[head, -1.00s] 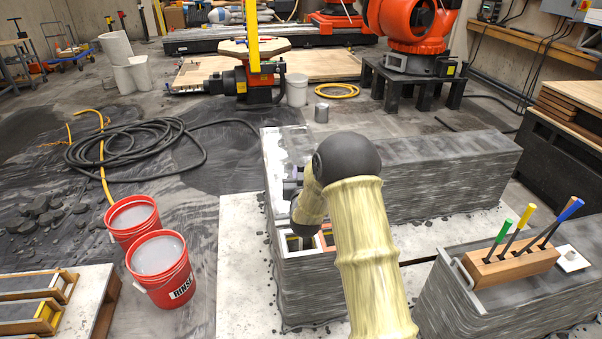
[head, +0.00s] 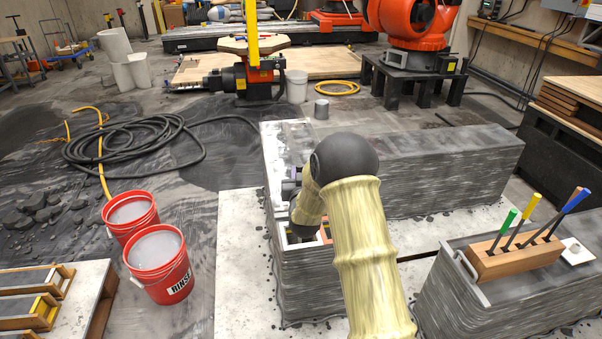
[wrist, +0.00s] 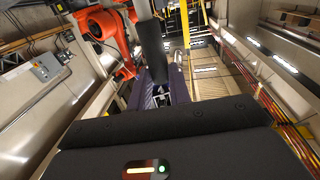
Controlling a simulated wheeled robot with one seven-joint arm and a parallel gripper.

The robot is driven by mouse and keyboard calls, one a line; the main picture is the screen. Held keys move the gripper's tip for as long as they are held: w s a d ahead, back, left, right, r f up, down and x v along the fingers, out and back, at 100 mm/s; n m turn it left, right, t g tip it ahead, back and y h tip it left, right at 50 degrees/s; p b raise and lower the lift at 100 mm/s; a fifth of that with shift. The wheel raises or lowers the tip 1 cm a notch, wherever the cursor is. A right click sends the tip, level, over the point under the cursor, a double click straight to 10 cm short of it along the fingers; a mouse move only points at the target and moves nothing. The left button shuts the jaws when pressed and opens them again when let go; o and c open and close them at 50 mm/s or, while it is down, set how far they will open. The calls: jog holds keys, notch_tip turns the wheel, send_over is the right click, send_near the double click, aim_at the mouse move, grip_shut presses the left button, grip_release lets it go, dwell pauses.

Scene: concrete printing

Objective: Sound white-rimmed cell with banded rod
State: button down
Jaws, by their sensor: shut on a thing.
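The white-rimmed cell (head: 287,237) is an opening in the top of the near end of the grey printed wall. My arm covers much of it in the head view. My gripper (wrist: 160,96) is shut on a rod (wrist: 151,52) that shows dark with a pale grey upper part in the wrist view. I cannot make out bands on it. In the head view my arm's end is right over the cell, and the fingers are mostly hidden. Whether the rod's lower end is inside the cell or touches anything cannot be told.
An orange-rimmed cell (head: 326,233) lies right beside the white one, partly behind my arm. A wooden rack (head: 515,257) with several colour-handled tools stands on a block at right. Red buckets (head: 160,262) stand at left.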

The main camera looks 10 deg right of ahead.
notch_tip(320, 180, down, 2)
jog(key=shift+d+f+b, duration=0.15)
jog(key=shift+f+b, duration=0.05)
jog(key=shift+b, duration=0.7)
notch_tip(320, 180, up, 17)
jog(key=p, duration=0.7)
jog(key=shift+p, duration=0.3)
dwell(0.3)
